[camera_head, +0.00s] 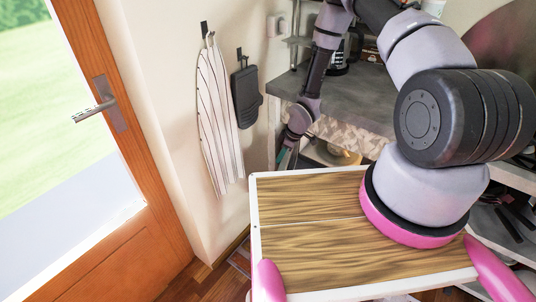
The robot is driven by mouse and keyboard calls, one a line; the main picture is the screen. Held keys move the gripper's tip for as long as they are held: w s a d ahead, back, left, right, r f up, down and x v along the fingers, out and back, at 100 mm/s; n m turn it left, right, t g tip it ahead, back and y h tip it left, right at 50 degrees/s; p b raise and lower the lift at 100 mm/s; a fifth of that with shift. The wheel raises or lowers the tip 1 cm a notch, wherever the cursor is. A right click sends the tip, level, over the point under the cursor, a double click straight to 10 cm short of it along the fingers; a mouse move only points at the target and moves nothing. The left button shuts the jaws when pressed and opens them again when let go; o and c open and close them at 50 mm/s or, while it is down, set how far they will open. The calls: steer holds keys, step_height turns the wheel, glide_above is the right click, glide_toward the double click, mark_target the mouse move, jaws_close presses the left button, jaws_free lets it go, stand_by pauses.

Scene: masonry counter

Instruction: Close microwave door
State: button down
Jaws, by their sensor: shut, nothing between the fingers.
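My gripper (286,157) shows small at the end of my arm, which reaches up, over and down to the left. It is shut with nothing in it. It is beside the left front end of the counter, below the level of the counter top. Its tips are hard to make out just above the far edge of my wooden base top. I cannot make out a microwave or its door for certain in this view; my arm covers much of the right side.
A grey counter (350,100) with a patterned front edge runs behind my arm. A yellow rounded thing (347,155) is in the space below it. A wooden door (130,250) with glass is left.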

steer(key=s+d+n, duration=0.1)
steer(key=s+d, duration=0.1)
steer(key=d, duration=0.9)
steer(key=shift+s+d, duration=0.15)
steer(key=shift+d, duration=0.15)
